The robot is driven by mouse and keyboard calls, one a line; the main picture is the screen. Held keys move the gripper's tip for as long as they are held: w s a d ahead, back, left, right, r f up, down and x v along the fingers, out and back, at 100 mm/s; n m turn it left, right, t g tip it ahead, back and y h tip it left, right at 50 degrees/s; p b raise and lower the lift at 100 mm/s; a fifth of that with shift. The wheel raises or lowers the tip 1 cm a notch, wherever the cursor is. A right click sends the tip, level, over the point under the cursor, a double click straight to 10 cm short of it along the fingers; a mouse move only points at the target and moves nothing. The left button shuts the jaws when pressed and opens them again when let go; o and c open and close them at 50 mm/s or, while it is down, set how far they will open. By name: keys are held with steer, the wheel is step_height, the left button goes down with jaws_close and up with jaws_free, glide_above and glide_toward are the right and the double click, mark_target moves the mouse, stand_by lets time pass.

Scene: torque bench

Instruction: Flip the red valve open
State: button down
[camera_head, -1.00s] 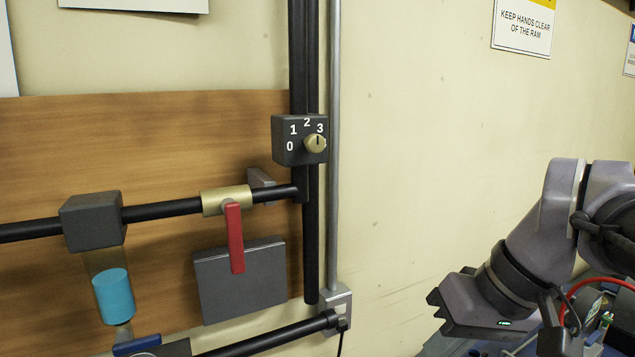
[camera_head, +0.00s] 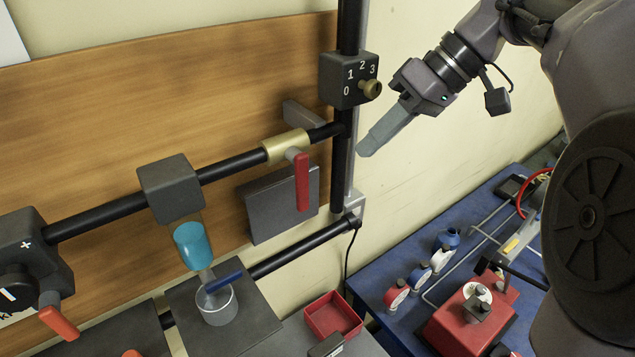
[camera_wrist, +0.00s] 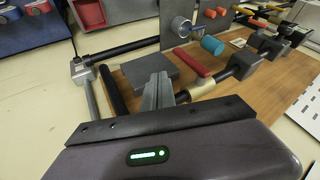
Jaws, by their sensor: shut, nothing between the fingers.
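The red valve handle (camera_head: 302,181) hangs straight down from the brass valve body (camera_head: 285,147) on the black pipe in the head view. The red handle (camera_wrist: 192,62) and the brass body (camera_wrist: 201,88) also show in the wrist view, just beyond the fingers. My gripper (camera_head: 366,151) is shut and empty, to the right of the valve and a little above the handle in the head view. Its fingertips point down and left, apart from the handle. In the wrist view the shut fingers (camera_wrist: 159,84) lie left of the brass body.
A dial box (camera_head: 347,80) numbered 0 to 3 and a vertical black post (camera_head: 341,178) stand near my fingertips. A grey plate (camera_head: 280,206) is behind the handle. A blue bench (camera_head: 402,304) with gauges and a red box lies lower right. A cup (camera_head: 216,305) stands lower left.

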mark_target(298, 180)
steer(key=s+a+f+b, duration=0.1)
steer(key=s+a+f, duration=0.1)
steer(key=a+f, duration=0.4)
steer(key=shift+a+f, duration=0.25)
steer(key=shift+a, duration=0.25)
steer(key=shift+w+a, duration=0.1)
steer(key=shift+a, duration=0.05)
